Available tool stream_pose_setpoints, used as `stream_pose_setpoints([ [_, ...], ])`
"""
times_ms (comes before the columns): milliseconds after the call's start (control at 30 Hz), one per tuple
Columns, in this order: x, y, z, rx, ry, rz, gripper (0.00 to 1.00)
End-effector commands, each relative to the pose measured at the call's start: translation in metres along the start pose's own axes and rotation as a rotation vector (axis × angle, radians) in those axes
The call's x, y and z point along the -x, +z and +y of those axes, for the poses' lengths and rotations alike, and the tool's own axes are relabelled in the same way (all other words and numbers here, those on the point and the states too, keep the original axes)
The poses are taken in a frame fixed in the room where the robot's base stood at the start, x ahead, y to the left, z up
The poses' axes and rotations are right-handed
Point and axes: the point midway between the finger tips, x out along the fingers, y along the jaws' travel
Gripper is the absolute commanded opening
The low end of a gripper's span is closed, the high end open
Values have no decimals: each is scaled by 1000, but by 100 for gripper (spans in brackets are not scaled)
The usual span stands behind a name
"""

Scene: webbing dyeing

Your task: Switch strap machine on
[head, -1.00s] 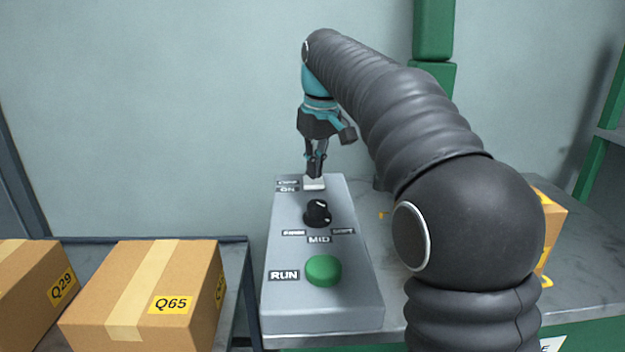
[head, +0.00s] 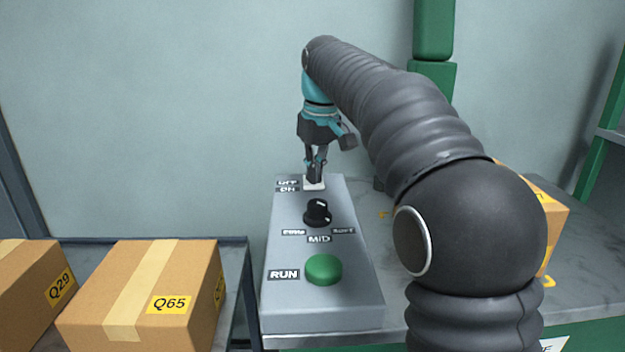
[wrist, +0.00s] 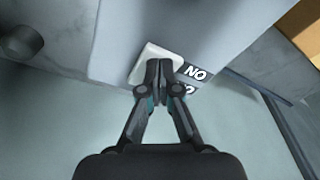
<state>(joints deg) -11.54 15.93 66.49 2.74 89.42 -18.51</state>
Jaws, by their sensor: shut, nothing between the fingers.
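The grey control box (head: 290,308) of the strap machine stands on the bench, with a white rocker switch (head: 314,186) at its far end beside the OFF and ON labels (head: 287,187). My gripper (head: 314,178) points down at the switch with its fingers shut and empty. In the wrist view my closed fingertips (wrist: 159,66) lie over the white switch plate (wrist: 146,57) and hide part of it. I cannot tell which way the switch is tipped. The ON label (wrist: 195,73) is next to the fingertips.
Nearer on the box are a black knob (head: 318,213) and a green RUN button (head: 324,269). Cardboard boxes (head: 135,300) stand on a lower table at left. Another carton (head: 554,225) is partly behind my arm. A wall is behind.

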Motion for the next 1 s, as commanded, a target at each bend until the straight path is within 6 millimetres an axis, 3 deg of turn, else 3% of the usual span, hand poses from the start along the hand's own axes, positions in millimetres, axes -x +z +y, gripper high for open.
stream_pose_setpoints([
  [467,-3,1,0,0,0,0,0],
  [1000,29,-4,0,0,0,0,0],
])
